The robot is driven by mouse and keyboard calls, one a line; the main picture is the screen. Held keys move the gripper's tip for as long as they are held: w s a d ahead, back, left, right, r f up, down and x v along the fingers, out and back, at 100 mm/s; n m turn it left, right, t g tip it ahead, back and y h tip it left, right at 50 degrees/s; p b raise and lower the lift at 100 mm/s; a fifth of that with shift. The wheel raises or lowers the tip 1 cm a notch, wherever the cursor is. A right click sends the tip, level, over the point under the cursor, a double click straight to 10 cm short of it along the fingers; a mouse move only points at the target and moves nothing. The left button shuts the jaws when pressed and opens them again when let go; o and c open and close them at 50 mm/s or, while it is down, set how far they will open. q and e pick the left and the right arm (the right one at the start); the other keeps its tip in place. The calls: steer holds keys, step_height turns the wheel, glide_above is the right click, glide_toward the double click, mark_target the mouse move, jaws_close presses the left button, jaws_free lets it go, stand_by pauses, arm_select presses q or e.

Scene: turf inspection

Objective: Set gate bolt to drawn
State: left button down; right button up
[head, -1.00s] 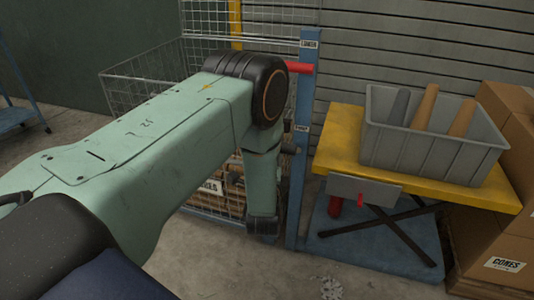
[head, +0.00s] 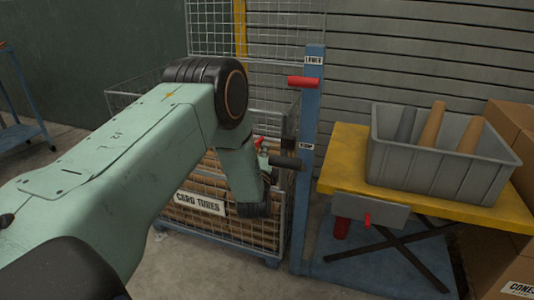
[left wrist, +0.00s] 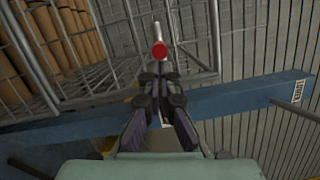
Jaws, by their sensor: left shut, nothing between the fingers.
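A slim grey rod with a round red end (left wrist: 159,50), which looks like the gate bolt's handle, sits just beyond my left fingertips in the left wrist view. In the head view a small red part (head: 258,143) shows beside my forearm, at the mesh by the blue post (head: 312,110). My left gripper (left wrist: 158,80) is shut and empty, pointing at the red end; I cannot tell whether they touch. In the head view my forearm mostly hides the gripper. The bolt's body and its setting are hidden. My right gripper is not in view.
A red handle (head: 303,82) sticks out from the post under a label. A mesh crate of tubes (head: 230,228) stands behind my arm. To the right, a yellow lift table (head: 345,160) carries a grey bin (head: 440,168); cardboard boxes (head: 510,120) stand beyond.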

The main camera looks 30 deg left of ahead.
arm_select(q)
steer(key=a+p, duration=0.1)
steer(key=a, duration=0.1)
steer(key=s+a+p, duration=0.1)
steer(key=a+p, duration=0.1)
steer(key=a, duration=0.1)
steer(key=shift+s, duration=0.15)
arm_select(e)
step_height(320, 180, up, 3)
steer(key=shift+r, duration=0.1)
